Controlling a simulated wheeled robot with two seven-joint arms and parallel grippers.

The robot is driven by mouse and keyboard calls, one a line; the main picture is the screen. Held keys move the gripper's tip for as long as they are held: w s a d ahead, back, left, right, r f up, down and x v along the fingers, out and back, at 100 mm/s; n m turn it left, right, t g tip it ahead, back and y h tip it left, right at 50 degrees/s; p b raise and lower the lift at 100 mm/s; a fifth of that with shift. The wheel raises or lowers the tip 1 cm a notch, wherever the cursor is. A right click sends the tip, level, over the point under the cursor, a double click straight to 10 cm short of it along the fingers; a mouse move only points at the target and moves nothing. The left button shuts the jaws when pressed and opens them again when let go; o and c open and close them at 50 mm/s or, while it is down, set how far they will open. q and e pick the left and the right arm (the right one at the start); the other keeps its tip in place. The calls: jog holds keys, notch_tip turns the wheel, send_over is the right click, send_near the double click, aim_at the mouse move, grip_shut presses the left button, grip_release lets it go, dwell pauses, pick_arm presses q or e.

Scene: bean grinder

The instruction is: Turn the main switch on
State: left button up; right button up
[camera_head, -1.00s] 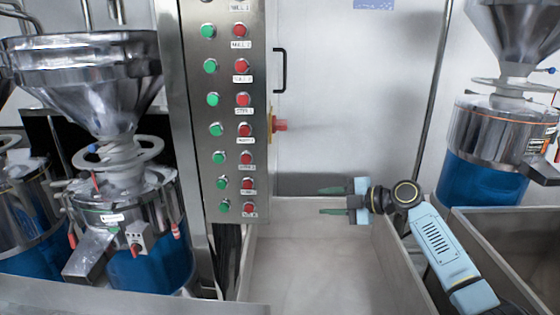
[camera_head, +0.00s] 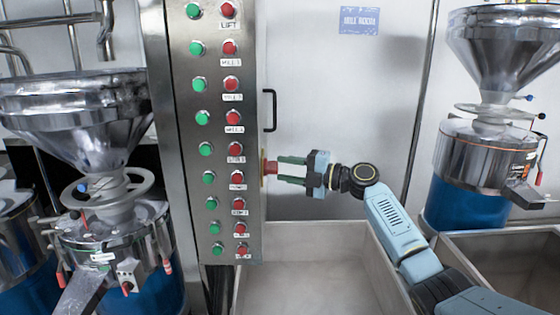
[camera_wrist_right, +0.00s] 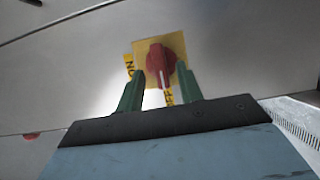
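The main switch (camera_head: 271,167) is a red knob on a yellow plate on the right side of the steel control panel. In the right wrist view the red knob (camera_wrist_right: 160,62) has a white pointer line directed down toward the OFF label; an ON label shows at left. My right gripper (camera_head: 280,170) points left at the knob. In the right wrist view its two green fingers (camera_wrist_right: 160,85) are apart, with the lower knob between or just beyond their tips; contact cannot be told. My left gripper is not in view.
The control panel (camera_head: 178,225) carries columns of green and red buttons. A black door handle (camera_head: 270,110) is above the switch. A steel trough (camera_head: 330,228) lies below my right arm. Mills with steel hoppers stand at left (camera_head: 75,120) and right (camera_head: 500,55).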

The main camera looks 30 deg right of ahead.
jog(key=shift+x, duration=1.1)
